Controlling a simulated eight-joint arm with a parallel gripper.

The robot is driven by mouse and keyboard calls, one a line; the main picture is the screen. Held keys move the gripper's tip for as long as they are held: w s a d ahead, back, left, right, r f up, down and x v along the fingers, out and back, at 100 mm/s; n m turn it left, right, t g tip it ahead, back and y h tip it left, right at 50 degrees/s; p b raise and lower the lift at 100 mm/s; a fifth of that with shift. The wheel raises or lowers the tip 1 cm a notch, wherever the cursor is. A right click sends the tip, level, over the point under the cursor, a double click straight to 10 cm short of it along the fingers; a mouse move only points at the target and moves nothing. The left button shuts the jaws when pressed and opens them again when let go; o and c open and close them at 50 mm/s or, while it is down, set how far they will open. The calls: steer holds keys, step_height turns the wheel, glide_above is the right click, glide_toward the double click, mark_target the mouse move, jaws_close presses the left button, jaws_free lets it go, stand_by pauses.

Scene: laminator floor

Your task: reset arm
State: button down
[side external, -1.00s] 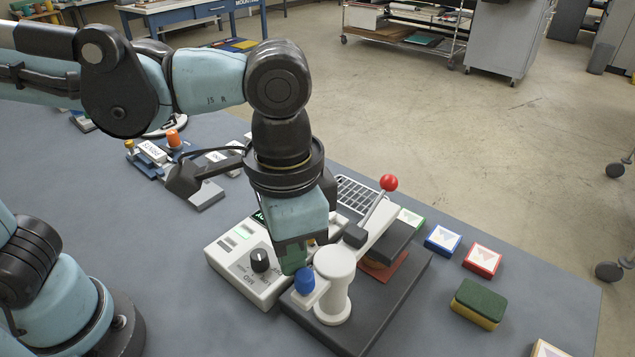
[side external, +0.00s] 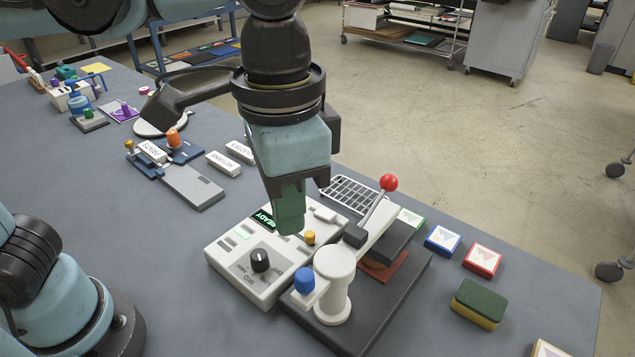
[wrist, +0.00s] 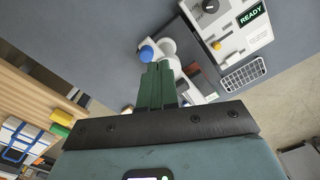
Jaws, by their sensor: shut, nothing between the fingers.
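My gripper (side external: 290,232) has green fingers pointing down, held above the white laminator control box. It is shut and empty. In the wrist view its fingers (wrist: 158,68) lie close together. The control box (side external: 232,268) has a black knob (side external: 259,260), a yellow button (side external: 309,237) and a lit READY display (side external: 263,217). Beside it on a dark base (side external: 400,290) stand a white spool-shaped post (side external: 334,285) with a blue knob (side external: 304,280), and a press with a red-ball lever (side external: 388,183). The gripper looks clear of all of these.
Framed tiles, blue (side external: 443,240) and red (side external: 482,260), lie at the right with a green and yellow sponge (side external: 478,304). A wire rack (side external: 352,194) sits behind the box. Blue-and-grey fixtures (side external: 192,186) and labelled white blocks (side external: 224,163) are at left-centre.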

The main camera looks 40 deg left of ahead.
steer(key=shift+r, duration=0.65)
steer(key=w+a+f+n+t, duration=0.3)
steer(key=a+f, duration=0.2)
steer(key=a, duration=0.6)
steer(key=w+a+f+n+t, duration=0.3)
steer(key=a+f+t, duration=0.1)
steer(key=a, duration=0.6)
steer(key=shift+w+a+f, duration=0.25)
steer(key=shift+a+f, duration=0.1)
steer(key=shift+f, duration=0.55)
